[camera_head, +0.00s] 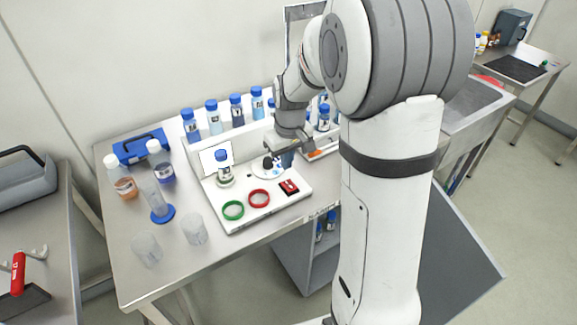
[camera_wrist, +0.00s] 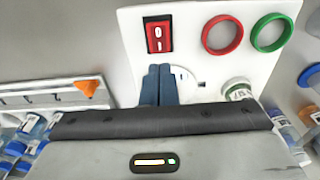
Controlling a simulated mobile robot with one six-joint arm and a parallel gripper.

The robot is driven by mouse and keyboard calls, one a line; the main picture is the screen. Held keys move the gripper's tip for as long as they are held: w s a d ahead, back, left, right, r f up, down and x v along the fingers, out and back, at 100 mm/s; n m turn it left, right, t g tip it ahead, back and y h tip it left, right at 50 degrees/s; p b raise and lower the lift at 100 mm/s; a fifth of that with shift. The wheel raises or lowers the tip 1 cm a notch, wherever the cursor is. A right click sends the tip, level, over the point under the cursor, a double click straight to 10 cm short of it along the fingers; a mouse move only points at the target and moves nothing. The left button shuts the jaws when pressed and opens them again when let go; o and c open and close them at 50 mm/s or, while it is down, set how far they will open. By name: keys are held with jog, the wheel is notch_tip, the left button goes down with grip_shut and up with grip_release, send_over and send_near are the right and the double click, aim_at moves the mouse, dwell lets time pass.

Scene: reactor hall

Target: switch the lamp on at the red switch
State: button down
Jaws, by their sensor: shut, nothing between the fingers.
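The red switch (camera_head: 289,187) is a rocker in a dark frame on the white panel (camera_head: 282,208), right of the red ring. In the wrist view the red switch (camera_wrist: 158,35) shows white I and 0 marks; which side is pressed I cannot tell. My gripper (camera_head: 284,160) is over the panel's back part, behind the switch. In the wrist view my gripper (camera_wrist: 159,68) has its blue fingers together, empty, with the tips just below the switch in the picture. Contact does not show. I cannot make out a lamp.
A red ring (camera_head: 259,198) and a green ring (camera_head: 233,210) lie on the panel. A blue-capped bottle (camera_head: 223,167) stands at its left back. Glass beakers (camera_head: 194,229) stand left of it. Several bottles line the back ledge. An orange piece (camera_wrist: 86,88) is beside my fingers.

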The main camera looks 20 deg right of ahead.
notch_tip(320, 180, up, 9)
jog(key=w, duration=0.1)
jog(key=shift+a+f+b, duration=0.15)
jog(key=shift+f+b, duration=0.05)
jog(key=shift+b, duration=0.1)
jog(key=shift+w, duration=0.1)
jog(key=s+m+t, duration=0.2)
jog(key=s+m, duration=0.1)
jog(key=s, duration=1.9)
jog(key=shift+s+a+f, duration=0.3)
jog(key=shift+a+f, duration=0.05)
